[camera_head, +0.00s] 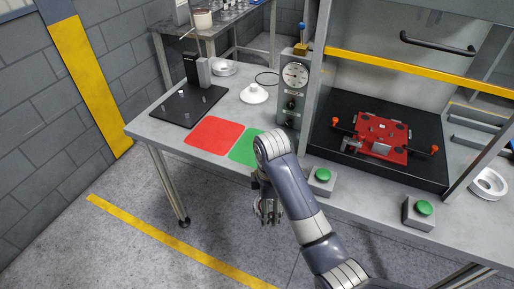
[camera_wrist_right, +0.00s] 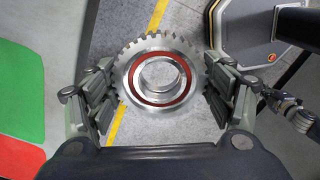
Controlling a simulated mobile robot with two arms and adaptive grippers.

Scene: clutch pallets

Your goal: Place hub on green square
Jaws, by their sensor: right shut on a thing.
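The hub, a silver toothed ring with a red inner band (camera_wrist_right: 160,99), shows in the right wrist view. My right gripper (camera_wrist_right: 160,84) is shut on it, with a finger on each side. In the head view my right gripper (camera_head: 268,208) hangs in front of the table edge over the floor, and the hub is hard to make out there. The green square (camera_head: 242,149) lies on the table behind my right arm, which partly hides it. It also shows at the left of the wrist view (camera_wrist_right: 20,88). What looks like my left gripper (camera_wrist_right: 287,105) is at the right there.
A red square (camera_head: 214,134) lies left of the green one. A black plate with pins (camera_head: 186,108), a white cone-shaped part (camera_head: 254,94) and a gauge panel (camera_head: 294,88) stand behind. Green buttons (camera_head: 323,175) are to the right, before a red fixture (camera_head: 384,140).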

